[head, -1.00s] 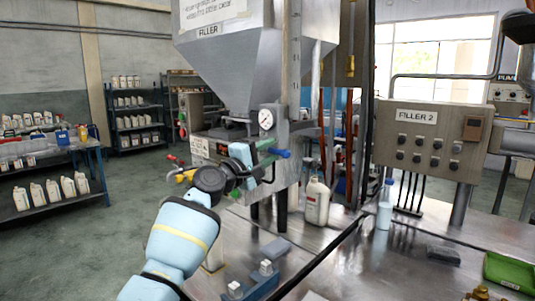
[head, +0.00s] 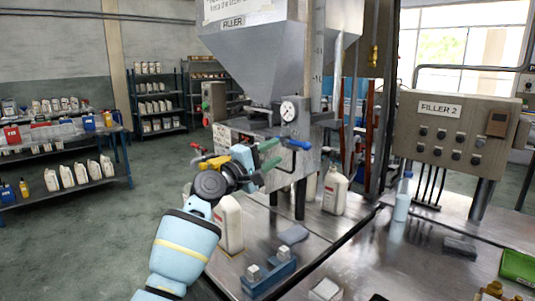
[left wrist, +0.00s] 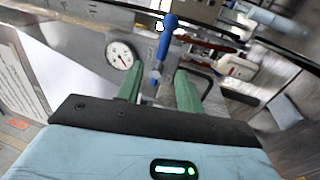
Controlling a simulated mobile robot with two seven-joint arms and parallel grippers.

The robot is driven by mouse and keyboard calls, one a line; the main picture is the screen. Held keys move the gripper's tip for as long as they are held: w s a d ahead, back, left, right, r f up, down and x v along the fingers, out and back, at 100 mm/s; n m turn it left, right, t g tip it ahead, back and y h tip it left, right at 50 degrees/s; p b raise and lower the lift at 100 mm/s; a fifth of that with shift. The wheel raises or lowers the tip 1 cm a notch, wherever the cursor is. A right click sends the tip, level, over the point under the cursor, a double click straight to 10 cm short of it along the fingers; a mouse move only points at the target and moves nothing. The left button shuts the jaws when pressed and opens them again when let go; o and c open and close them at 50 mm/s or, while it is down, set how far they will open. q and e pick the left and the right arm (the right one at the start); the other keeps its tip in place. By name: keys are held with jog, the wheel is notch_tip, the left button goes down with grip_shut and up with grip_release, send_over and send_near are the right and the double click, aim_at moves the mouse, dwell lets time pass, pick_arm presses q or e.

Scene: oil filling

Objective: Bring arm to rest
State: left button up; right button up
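My left gripper (head: 268,157) is in front of the filler machine (head: 262,60) in the head view, its green fingers pointing toward the valve. In the left wrist view, its two fingers (left wrist: 158,88) stand apart. The blue-handled lever (left wrist: 168,38) shows beyond and between them. I cannot tell whether a finger touches it. The lever's blue end also shows just right of the gripper in the head view (head: 298,144). My left arm reaches up from the bottom of the head view. My right gripper is not in view.
A white bottle (head: 229,225) stands on the metal table close beside my left forearm. Another white bottle (head: 335,192) stands near the filler, and a clear bluish bottle (head: 402,203) farther right. A blue fixture (head: 268,280) sits at the front. Open floor lies left.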

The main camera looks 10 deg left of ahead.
pick_arm(q)
jog(key=shift+s+a+f, duration=0.15)
jog(key=shift+s+a, duration=0.25)
jog(key=shift+s, duration=0.05)
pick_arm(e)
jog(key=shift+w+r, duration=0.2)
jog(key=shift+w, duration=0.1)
